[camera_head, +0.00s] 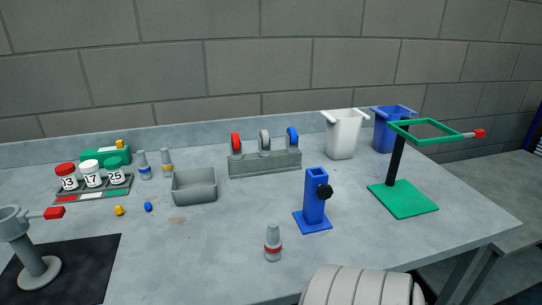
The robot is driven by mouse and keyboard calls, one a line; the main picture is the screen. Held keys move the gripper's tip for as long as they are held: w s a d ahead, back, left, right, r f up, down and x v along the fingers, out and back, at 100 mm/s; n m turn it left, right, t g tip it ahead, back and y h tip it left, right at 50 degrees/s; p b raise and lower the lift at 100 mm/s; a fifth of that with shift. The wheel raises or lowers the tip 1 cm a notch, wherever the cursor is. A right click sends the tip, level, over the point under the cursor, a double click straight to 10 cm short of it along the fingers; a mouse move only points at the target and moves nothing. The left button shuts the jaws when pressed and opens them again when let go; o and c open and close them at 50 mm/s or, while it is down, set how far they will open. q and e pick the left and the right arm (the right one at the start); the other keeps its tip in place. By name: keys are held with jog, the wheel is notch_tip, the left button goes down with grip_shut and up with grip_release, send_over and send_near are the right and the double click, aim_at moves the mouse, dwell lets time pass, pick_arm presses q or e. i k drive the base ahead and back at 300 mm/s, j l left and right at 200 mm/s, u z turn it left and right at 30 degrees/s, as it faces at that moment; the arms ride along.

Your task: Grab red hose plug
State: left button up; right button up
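The red hose plug (273,243) is a small grey tapered piece with a red band. It stands upright by itself on the grey table, near the front and middle of the head view. Nothing touches it. Neither my left nor my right gripper shows in this view.
A blue stand with a black knob (314,203) is right of the plug, behind it. A grey bin (194,186) and blue- and yellow-banded plugs (144,166) are further back left. A black mat (85,265) is front left. Bare table surrounds the plug.

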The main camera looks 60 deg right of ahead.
aim_at(273, 244)
jog(key=l+z, duration=0.1)
jog(key=z, duration=0.3)
jog(key=k+l+z, duration=0.1)
jog(key=z, duration=0.35)
jog(key=l+z, duration=0.15)
jog(key=z, duration=0.25)
jog(key=l+z, duration=0.1)
jog(key=z, duration=0.3)
jog(key=k+l, duration=0.15)
jog(key=l, duration=0.2)
jog(key=k+l, duration=0.15)
jog(key=l, duration=0.2)
jog(key=u, duration=0.05)
